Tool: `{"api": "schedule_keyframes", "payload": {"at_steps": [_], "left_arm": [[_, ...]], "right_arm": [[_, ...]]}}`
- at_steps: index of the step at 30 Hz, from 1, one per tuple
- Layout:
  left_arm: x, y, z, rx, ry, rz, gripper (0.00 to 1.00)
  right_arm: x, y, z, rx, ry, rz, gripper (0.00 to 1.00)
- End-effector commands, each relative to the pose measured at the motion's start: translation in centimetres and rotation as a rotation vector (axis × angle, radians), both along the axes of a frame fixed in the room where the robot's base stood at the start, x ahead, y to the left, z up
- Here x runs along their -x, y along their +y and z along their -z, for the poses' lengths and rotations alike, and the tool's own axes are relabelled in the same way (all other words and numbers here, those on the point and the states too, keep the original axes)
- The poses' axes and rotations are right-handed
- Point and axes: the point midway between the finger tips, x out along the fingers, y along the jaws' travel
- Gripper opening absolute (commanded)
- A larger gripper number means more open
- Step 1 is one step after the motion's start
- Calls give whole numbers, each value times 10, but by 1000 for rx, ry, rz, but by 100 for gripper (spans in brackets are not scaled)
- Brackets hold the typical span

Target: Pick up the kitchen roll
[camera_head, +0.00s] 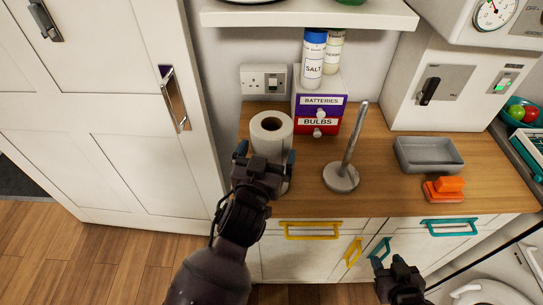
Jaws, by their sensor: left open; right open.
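The white kitchen roll (271,128) stands upright on the wooden counter, near its left end. My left gripper (266,156) is open in front of the roll, with one fingertip showing at each side of it. The gripper hides the lower part of the roll, and I cannot tell whether the fingers touch it. My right gripper (391,264) is open and empty, low in the view in front of the drawers.
A grey upright roll holder (342,176) stands right of the roll. Behind are purple and red drawer boxes (318,116) bearing a salt container (313,58). A grey tray (429,155) and an orange brush-like item (444,189) lie farther right. A shelf (310,16) overhangs the back.

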Motion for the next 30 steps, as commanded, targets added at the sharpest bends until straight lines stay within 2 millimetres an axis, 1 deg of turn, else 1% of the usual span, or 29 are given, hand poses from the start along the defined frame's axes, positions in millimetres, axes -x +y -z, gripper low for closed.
{"api": "schedule_keyframes", "payload": {"at_steps": [1,3,7,10,16,17,25,26,30], "left_arm": [[-8,-2,0,-1,-1,0,100],[-17,-4,2,-1,-1,0,100],[-28,-7,2,1,0,0,100],[-31,-8,2,1,0,0,100],[-31,-8,3,1,1,0,100],[-31,-8,3,1,1,0,98],[-31,-8,3,1,1,0,57],[-31,-8,2,1,0,0,55],[-31,-8,2,1,0,0,55]], "right_arm": [[-1,1,-2,-3,-1,1,43],[-2,2,-3,-5,-3,1,43],[-4,3,-4,-6,-7,1,43],[-6,3,-5,-6,-10,-1,43],[-8,3,-5,-5,-11,-1,43],[-8,3,-5,-4,-11,-2,43],[-5,1,-3,-1,-6,-4,43],[-4,1,-3,0,-5,-3,43],[0,0,-1,0,2,-1,43]]}}
